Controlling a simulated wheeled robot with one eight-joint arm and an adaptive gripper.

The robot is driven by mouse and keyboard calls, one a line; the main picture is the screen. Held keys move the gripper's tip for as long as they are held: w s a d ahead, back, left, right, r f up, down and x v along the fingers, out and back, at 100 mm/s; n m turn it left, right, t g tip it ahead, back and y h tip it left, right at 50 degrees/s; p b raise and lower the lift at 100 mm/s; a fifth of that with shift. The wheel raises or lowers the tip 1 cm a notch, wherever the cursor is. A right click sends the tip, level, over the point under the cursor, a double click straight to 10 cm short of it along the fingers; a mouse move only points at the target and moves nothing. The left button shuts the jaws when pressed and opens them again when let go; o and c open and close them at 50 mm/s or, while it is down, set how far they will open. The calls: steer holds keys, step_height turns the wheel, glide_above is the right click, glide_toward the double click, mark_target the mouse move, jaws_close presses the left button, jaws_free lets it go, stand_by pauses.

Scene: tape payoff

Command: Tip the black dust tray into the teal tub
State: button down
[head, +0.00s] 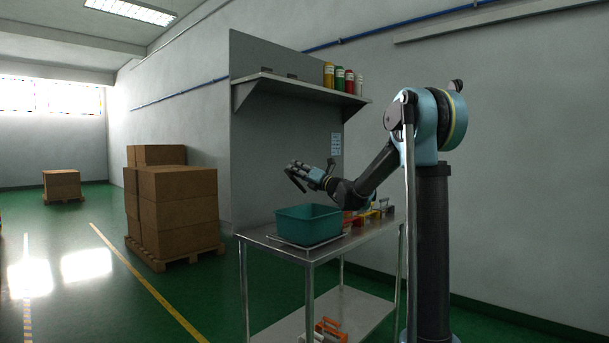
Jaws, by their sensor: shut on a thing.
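The teal tub (309,229) stands on a light tray-like base on the metal table, its open top facing up. My gripper (301,172) is above the tub, over its upper left part, and apart from it. It is shut on a small dark thing, which looks like the black dust tray (296,181). The dark thing is steeply tilted, its lower end toward the tub. Its inside and any dust are too small to see. The inside floor of the tub is hidden by its front wall.
The metal table (263,236) holds several small coloured items (372,213) right of the tub. A shelf (300,84) with several bottles is above, on a grey panel. An orange item (330,329) lies on the lower shelf. Stacked boxes (178,205) stand left; floor between is clear.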

steer(key=n+g+h, duration=0.1)
steer(key=a+n+g, duration=0.1)
steer(key=n, duration=0.1)
steer(key=shift+s+a+r+h, duration=0.1)
steer(key=shift+s+h, duration=0.05)
steer(key=shift+h, duration=0.25)
steer(key=shift+s+n+g+h, duration=0.1)
steer(key=shift+n+g+h, duration=0.3)
steer(key=shift+n+h, duration=0.3)
steer(key=shift+s+d+n+g+h, duration=0.2)
steer(key=shift+d+n+g+h, duration=0.1)
steer(key=shift+n+h, duration=0.3)
steer(key=shift+s+d+r+n+h, duration=0.15)
steer(key=shift+d+n+h, duration=0.1)
steer(key=shift+d+h, duration=0.3)
steer(key=shift+s+d+r+n+h, duration=0.15)
steer(key=shift+d+n+h, duration=0.1)
steer(key=shift+d+h, duration=0.25)
steer(key=shift+f, duration=0.1)
